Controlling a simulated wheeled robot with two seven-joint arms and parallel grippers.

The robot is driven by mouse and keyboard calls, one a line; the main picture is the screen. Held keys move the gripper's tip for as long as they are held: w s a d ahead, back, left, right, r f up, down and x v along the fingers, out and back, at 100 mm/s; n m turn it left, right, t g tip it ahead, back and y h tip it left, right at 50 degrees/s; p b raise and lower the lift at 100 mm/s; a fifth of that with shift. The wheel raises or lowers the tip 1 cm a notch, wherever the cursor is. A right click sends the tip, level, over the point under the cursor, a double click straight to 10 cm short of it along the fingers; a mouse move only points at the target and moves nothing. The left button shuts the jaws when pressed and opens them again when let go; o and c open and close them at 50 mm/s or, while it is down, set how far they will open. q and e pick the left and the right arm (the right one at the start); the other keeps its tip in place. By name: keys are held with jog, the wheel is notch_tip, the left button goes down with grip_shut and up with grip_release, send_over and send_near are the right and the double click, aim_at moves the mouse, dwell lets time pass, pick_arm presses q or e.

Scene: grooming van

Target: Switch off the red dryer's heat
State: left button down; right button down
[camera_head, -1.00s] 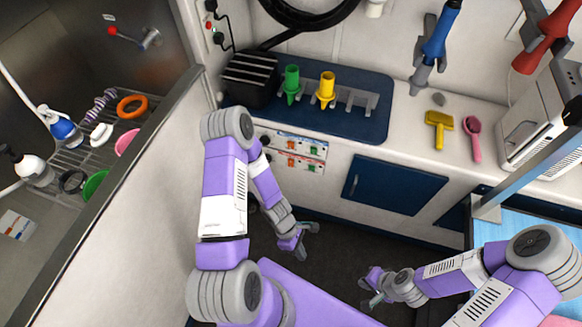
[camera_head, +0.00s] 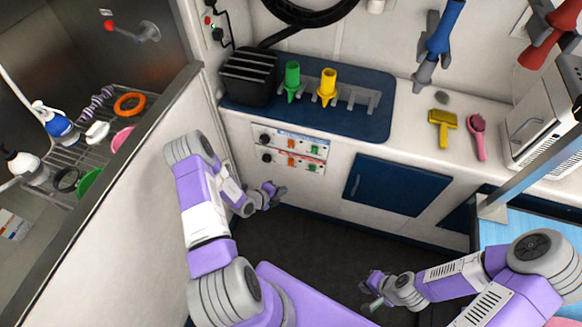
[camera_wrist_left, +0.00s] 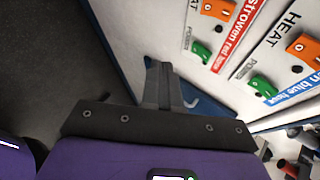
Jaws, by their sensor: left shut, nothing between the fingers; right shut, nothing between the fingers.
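The red dryer (camera_head: 547,38) hangs on the back wall at the far right. The switch panel (camera_head: 322,141) on the counter front has two rows of knobs and switches. Its lower row sits under a red strip (camera_wrist_left: 238,35) and has an orange heat switch (camera_head: 290,162), also in the left wrist view (camera_wrist_left: 218,8), and a green power switch (camera_head: 312,167). The upper row, under a blue strip, has an orange switch (camera_wrist_left: 303,48) and a green one (camera_wrist_left: 262,85). My left gripper (camera_head: 279,190) is shut and empty, below the panel and apart from it. My right gripper (camera_head: 368,296) is shut and empty, low over the floor.
The blue dryer (camera_head: 440,38) hangs left of the red one. Green (camera_head: 292,80) and yellow (camera_head: 327,86) nozzles stand on the counter. A navy cabinet door (camera_head: 395,187) is right of the panel. A tub wall stands left of my left arm. The dark floor between is clear.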

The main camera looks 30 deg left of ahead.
aim_at(291, 163)
pick_arm(q)
jog(key=shift+w+a, duration=0.1)
jog(key=shift+a, duration=0.2)
jog(key=w+a+f+b, duration=0.1)
jog(key=w+b, duration=0.4)
jog(key=w, duration=0.3)
jog(key=shift+w+a+f, duration=0.2)
jog(key=shift+w+a, duration=0.05)
jog(key=shift+a, duration=0.15)
jog(key=shift+w, duration=0.1)
dwell(1.8)
jog(key=shift+w+a, duration=0.1)
jog(key=shift+w, duration=0.2)
